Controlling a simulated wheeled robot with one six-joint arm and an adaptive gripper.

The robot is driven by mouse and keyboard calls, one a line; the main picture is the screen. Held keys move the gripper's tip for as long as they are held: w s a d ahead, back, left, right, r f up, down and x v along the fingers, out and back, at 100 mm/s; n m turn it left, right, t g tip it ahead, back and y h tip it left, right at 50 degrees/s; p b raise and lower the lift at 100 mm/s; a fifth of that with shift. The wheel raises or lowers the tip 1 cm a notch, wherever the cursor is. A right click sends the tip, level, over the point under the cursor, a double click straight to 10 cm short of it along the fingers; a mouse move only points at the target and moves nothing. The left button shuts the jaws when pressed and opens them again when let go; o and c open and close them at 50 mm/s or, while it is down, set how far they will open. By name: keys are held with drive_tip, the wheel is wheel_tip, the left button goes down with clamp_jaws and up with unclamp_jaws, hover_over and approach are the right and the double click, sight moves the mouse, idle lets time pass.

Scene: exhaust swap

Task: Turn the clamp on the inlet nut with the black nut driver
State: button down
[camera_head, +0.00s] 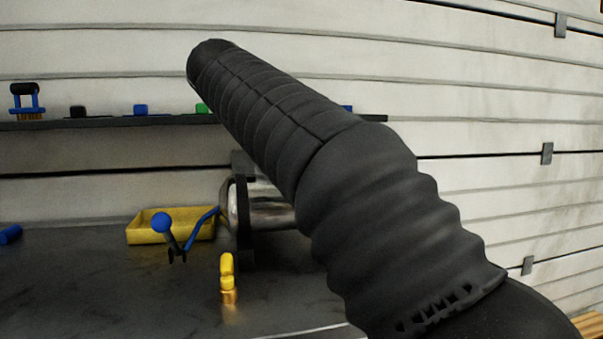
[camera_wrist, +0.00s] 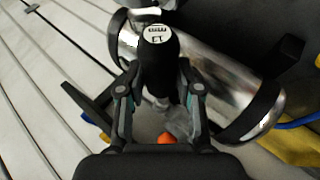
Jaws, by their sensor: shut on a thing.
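In the wrist view, my gripper (camera_wrist: 158,84) is shut on the black nut driver (camera_wrist: 157,58). The driver's rounded handle end, with a white size label, faces the camera. The driver is in front of the shiny silver exhaust can (camera_wrist: 215,85); I cannot tell whether its far end touches anything. A grey, blurred part shows below the handle between the fingers, with a small orange piece (camera_wrist: 166,138) beside it. I cannot make out the clamp or the inlet nut. In the head view, my arm hides my gripper, the driver and much of the exhaust can (camera_head: 268,207).
A yellow tray (camera_head: 143,236) stands on the dark bench (camera_head: 80,285), with a blue-knobbed tool (camera_head: 162,222) at it. A yellow-topped brass piece (camera_head: 228,280) stands in front. A dark shelf (camera_head: 60,125) behind holds small blue, black and green items. The front left bench is mostly clear.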

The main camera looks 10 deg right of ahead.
drive_tip(key=c, duration=1.3)
unclamp_jaws()
clamp_jaws()
drive_tip(key=shift+d+r+m+y, duration=0.1)
drive_tip(key=shift+d+m+y, duration=0.2)
drive_tip(key=shift+y, duration=0.7)
drive_tip(key=shift+r+y, duration=0.1)
drive_tip(key=shift+y, duration=1.4)
drive_tip(key=shift+m+g, duration=0.3)
drive_tip(key=shift+d+y, duration=0.25)
drive_tip(key=shift+y, duration=0.55)
drive_tip(key=m+y, duration=0.1)
drive_tip(key=y, duration=0.2)
